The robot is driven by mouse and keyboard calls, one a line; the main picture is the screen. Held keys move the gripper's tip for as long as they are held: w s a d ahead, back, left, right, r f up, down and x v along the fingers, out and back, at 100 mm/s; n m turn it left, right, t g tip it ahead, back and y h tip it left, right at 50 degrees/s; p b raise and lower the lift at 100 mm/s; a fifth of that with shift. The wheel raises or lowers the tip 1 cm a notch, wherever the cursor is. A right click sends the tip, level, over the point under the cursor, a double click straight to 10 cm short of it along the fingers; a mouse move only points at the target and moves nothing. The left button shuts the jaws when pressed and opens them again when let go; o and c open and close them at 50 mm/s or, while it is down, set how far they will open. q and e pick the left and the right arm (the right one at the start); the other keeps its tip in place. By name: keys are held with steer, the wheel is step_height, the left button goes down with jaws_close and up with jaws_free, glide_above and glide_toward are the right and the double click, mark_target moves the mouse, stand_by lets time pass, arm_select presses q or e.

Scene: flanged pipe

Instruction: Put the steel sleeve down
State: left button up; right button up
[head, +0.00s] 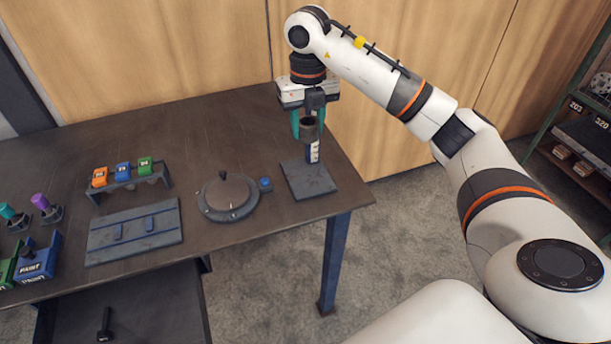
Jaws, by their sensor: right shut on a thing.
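My right gripper (308,124) hangs down over the right end of the table, its teal fingers shut on the steel sleeve (309,131). The sleeve is a short, dark, upright ring. Just below it is a short upright piece with a white and blue marked face (314,153), over a square dark base plate (309,183) on the table. I cannot tell whether the sleeve is around the top of this upright piece, touching it or just above it. My left gripper is not in view.
A round flanged disc (229,196) with a blue knob lies left of the plate on the table (225,125). Further left are a rack with orange, blue and green blocks (124,174), a flat grey tray (134,232) and paint bins (36,262). The table's back middle is clear.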

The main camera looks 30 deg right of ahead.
steer(key=p, duration=0.2)
glide_toward(307, 186)
step_height(307, 186, down, 5)
steer(key=shift+f, duration=0.5)
steer(key=shift+f, duration=0.25)
steer(key=o, duration=1.2)
steer(key=shift+r, duration=0.1)
